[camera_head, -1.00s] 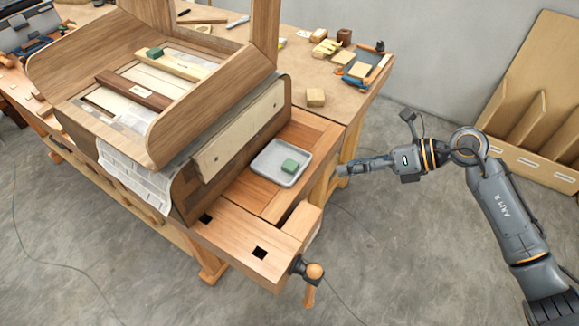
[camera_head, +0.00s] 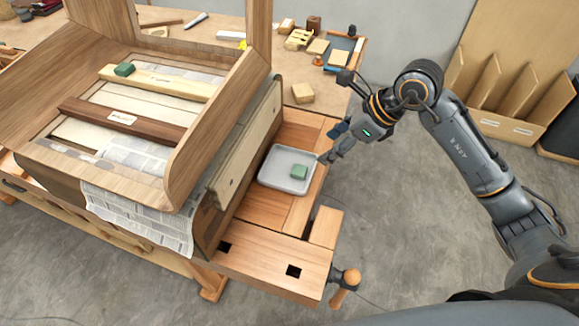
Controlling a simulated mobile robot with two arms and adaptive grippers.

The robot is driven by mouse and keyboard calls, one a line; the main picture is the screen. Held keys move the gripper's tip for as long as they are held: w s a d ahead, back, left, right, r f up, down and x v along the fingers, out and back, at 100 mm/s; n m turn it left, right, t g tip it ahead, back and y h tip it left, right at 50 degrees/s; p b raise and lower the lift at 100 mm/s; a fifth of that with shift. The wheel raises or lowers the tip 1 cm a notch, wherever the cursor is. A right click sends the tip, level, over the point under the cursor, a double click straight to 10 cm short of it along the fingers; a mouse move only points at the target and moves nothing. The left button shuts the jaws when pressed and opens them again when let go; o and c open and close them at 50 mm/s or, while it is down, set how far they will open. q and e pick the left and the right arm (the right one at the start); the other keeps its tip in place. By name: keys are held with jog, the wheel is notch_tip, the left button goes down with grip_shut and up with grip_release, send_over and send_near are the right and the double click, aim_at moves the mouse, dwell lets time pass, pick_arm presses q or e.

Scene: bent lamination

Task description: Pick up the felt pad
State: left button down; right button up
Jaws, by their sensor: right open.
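A small green block that looks like the felt pad (camera_head: 299,171) lies in a shallow grey tray (camera_head: 271,181) on the right part of the wooden workbench. A second green block (camera_head: 125,69) rests on a pale wooden strip on the bent wood form. My right gripper (camera_head: 325,158) is open and empty, just right of the tray's right edge and close to the green block. It points down and left, and its fingertips are small in the view. My left gripper is not in view.
The bent wood form (camera_head: 215,115) with newspaper (camera_head: 135,205) under it stands left of the tray. A wooden block (camera_head: 302,93) lies behind the tray. A vise handle (camera_head: 345,285) sticks out at the bench's front corner. Bare bench top lies in front of the tray.

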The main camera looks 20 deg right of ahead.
jog(key=p, duration=0.1)
send_near(301, 170)
jog(key=shift+w+a+f, duration=0.25)
jog(key=shift+w+f, duration=0.05)
jog(key=shift+f, duration=0.15)
jog(key=shift+w+a+f, duration=0.25)
jog(key=shift+w+f, duration=0.1)
jog(key=shift+f, duration=0.1)
jog(key=shift+w+a+f, duration=0.1)
jog(key=shift+a+f, duration=0.05)
jog(key=shift+f, duration=0.1)
jog(key=shift+a+f, duration=0.2)
jog(key=p+x, duration=0.2)
jog(key=x, duration=0.1)
jog(key=shift+a+f, duration=0.1)
jog(key=shift+f, duration=0.2)
jog(key=shift+a+f, duration=0.2)
jog(key=shift+f, duration=0.35)
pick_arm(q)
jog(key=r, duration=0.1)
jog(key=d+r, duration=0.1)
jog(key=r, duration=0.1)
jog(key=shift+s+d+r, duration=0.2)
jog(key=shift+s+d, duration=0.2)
pick_arm(e)
jog(key=c, duration=0.8)
